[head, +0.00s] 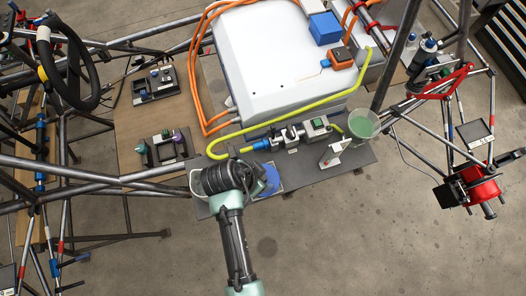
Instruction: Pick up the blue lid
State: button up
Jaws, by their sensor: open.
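A flat blue piece (268,180), which looks like the blue lid, lies on the dark grey shelf (348,165) below the white case. My arm's end covers its left part, and its outline is not fully clear. My gripper (230,178) is over the left end of this shelf, right beside the blue piece in the picture. It is seen from above and is open. Its fingertips are hidden under the wrist, so I cannot tell whether they touch anything.
A white case (275,60) carries a blue box (323,28) and an orange block (341,58). A valve assembly (295,135), yellow hose (310,105) and cup of green liquid (362,124) are nearby. Steel tubes (150,180) run left. Open floor (330,245) lies lower right.

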jog(key=shift+f, duration=0.2)
grip_shut()
dwell(0.4)
